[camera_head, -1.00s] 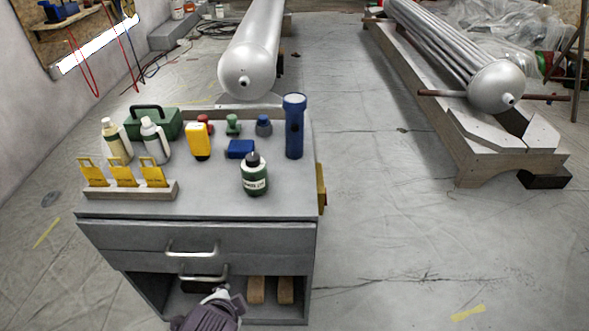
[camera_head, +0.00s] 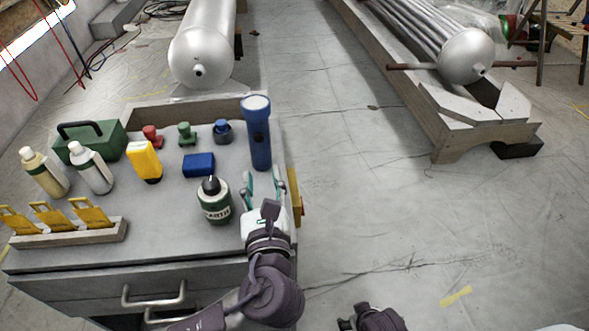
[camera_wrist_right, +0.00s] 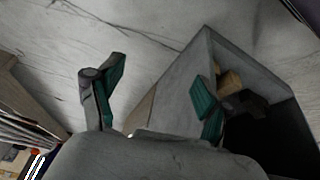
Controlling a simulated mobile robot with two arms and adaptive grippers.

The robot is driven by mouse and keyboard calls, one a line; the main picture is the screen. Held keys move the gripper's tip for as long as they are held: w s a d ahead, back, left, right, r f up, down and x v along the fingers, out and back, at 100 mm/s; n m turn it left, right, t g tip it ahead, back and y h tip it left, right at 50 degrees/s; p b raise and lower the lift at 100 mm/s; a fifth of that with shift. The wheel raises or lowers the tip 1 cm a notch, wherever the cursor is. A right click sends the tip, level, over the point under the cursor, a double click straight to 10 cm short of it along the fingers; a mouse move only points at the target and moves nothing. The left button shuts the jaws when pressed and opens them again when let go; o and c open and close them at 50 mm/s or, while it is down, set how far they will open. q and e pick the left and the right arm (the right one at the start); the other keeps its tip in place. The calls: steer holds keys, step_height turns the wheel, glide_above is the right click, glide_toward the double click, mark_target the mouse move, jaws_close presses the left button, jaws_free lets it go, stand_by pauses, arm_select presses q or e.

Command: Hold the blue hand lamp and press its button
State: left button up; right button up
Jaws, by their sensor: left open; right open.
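The blue hand lamp (camera_head: 258,135) stands upright at the right back of the grey cabinet top, its wide head up. In the head view, its button cannot be made out. My left gripper (camera_head: 262,175) is open and empty over the cabinet's right side, just in front of the lamp's lower part. I cannot tell whether its fingertips touch the lamp. My right gripper (camera_wrist_right: 158,92) is open and empty in the right wrist view, with part of the cabinet beyond its fingers. Only a dark part of the right arm shows at the bottom of the head view.
A dark green-and-white bottle (camera_head: 214,201) stands close left of my left gripper. A blue box (camera_head: 198,165), a yellow item (camera_head: 144,161), white bottles and a green case (camera_head: 98,142) stand farther left. The floor right of the cabinet is clear.

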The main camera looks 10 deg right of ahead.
steer(key=w+a+r+t+y, duration=0.1)
steer(key=w+r+t, duration=0.3)
steer(key=w+r, duration=0.8)
steer(key=n+t+y, duration=0.5)
steer(key=n+y, duration=0.1)
steer(key=y, duration=0.4)
glide_toward(267, 148)
steer(key=x, duration=1.2)
steer(key=shift+w, duration=0.1)
arm_select(q)
steer(key=shift+w, duration=0.1)
arm_select(e)
steer(key=c, duration=1.3)
arm_select(q)
steer(key=shift+c, duration=0.8)
arm_select(e)
steer(key=shift+c, duration=0.4)
arm_select(q)
jaws_close()
